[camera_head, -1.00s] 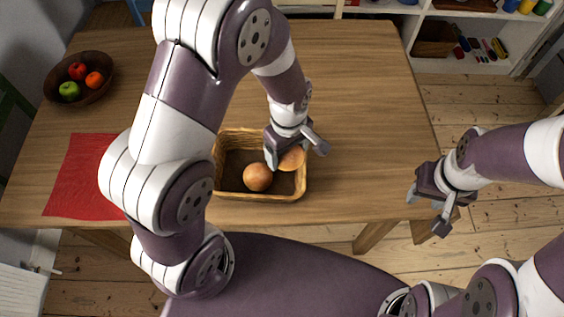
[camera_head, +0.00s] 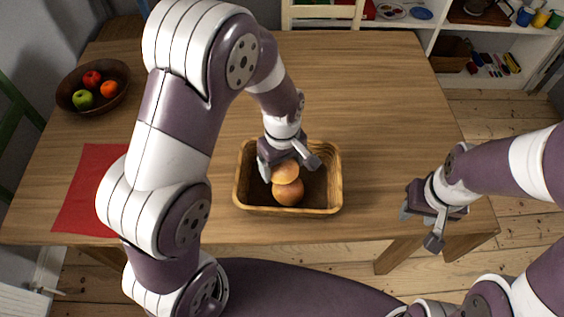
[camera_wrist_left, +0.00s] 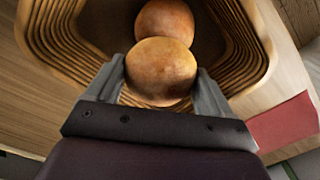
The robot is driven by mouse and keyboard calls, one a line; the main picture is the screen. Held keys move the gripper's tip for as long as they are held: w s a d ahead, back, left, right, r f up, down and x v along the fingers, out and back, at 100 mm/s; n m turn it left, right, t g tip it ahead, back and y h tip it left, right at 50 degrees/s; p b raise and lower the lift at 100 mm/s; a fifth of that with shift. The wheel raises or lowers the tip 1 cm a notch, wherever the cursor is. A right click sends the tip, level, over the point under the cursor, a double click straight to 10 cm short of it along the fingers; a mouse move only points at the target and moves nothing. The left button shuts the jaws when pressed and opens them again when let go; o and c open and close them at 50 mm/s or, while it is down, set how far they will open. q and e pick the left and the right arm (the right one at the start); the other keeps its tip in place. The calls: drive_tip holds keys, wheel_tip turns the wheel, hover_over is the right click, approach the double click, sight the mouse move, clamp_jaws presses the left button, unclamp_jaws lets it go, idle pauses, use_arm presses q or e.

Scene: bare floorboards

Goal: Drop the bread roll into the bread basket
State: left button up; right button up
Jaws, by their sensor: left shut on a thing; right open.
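My left gripper (camera_head: 283,168) is over the bread basket (camera_head: 337,190), shut on a round brown bread roll (camera_head: 285,174). In the left wrist view the held roll (camera_wrist_left: 160,70) sits between the two fingers (camera_wrist_left: 160,90). A second similar roll (camera_head: 288,194) lies in the basket; the wrist view shows it (camera_wrist_left: 165,20) just beyond the held roll, partly covered by it. The basket's ribbed wall (camera_wrist_left: 60,45) surrounds them there. I cannot tell whether the two rolls touch. My right gripper (camera_head: 423,222) is open and empty, off the right front of the table.
A dark bowl with apples and an orange (camera_head: 120,95) stands at the table's (camera_head: 380,100) back left. A red mat (camera_head: 85,195) lies at the left front. The tabletop behind and right of the basket is clear. A chair (camera_head: 322,14) and a shelf (camera_head: 490,58) stand behind.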

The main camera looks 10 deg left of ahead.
use_arm(q)
drive_tip(key=o, duration=0.9)
drive_tip(key=shift+r, duration=0.1)
wheel_tip(320, 180, up, 13)
drive_tip(key=shift+f+p, duration=0.15)
drive_tip(key=shift+p, duration=0.65)
drive_tip(key=s+a+m+p, duration=0.2)
drive_tip(key=m, duration=0.1)
drive_tip(key=s+a+m+t+p, duration=0.1)
drive_tip(key=s+a+m+p, duration=0.1)
drive_tip(key=s+a+m, duration=0.1)
drive_tip(key=s+a+r+m+p, duration=0.1)
drive_tip(key=s+a+m, duration=0.1)
drive_tip(key=s+m, duration=0.1)
drive_tip(key=shift+s+a+p, duration=0.2)
drive_tip(key=shift+s+p, duration=0.05)
drive_tip(key=shift+p, duration=0.15)
